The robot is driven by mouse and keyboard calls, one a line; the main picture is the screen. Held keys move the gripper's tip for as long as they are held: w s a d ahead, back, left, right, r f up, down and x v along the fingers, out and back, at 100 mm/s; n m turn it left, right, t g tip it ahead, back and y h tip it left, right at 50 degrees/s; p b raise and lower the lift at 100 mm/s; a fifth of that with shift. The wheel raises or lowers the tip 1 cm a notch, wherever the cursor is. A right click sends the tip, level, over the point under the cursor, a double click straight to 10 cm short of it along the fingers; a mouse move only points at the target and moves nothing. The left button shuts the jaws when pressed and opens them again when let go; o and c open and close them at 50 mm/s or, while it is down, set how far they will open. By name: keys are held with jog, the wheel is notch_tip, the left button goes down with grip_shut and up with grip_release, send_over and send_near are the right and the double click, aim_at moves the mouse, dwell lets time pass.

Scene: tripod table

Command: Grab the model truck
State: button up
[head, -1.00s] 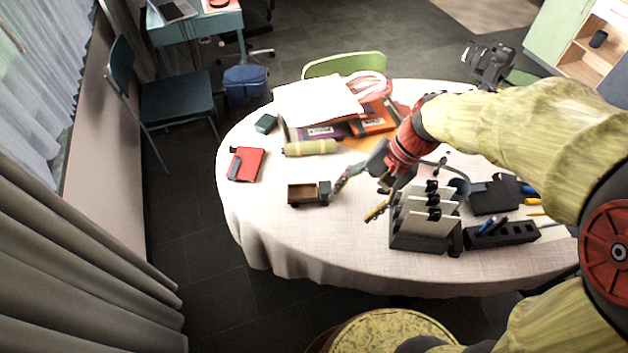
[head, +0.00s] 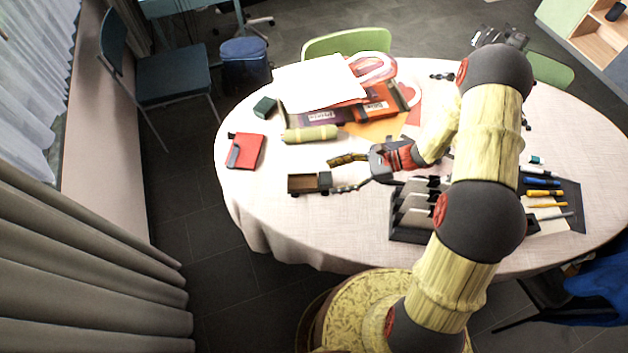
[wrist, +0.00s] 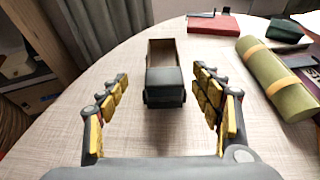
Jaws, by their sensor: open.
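The model truck (head: 309,183) stands upright on the pale tablecloth, left of the table's middle. In the wrist view my gripper (wrist: 162,90) is open, with one yellow-padded finger on each side of the line to the truck. Nothing is held; the fingers look apart from the truck.
A green roll (head: 310,134) lies behind the truck, close to the right finger's side. A red notebook (head: 245,151) and a small green box (head: 265,107) lie farther left and back. A black card holder (head: 407,225) stands right of the truck. Cloth in front is clear.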

aim_at(314, 183)
jog(key=shift+f+b, duration=0.3)
jog(key=shift+f, duration=0.35)
jog(key=shift+a+f, duration=0.1)
jog(key=shift+a, duration=0.2)
jog(key=x, duration=0.2)
jog(key=b+x, duration=0.1)
jog(key=x, duration=0.1)
jog(key=b+x, duration=0.1)
jog(key=x, duration=0.2)
jog(key=shift+w+f, duration=0.1)
jog(key=shift+w, duration=0.2)
jog(key=shift+c, duration=0.2)
jog(key=c, duration=1.5)
jog(key=shift+o, duration=0.2)
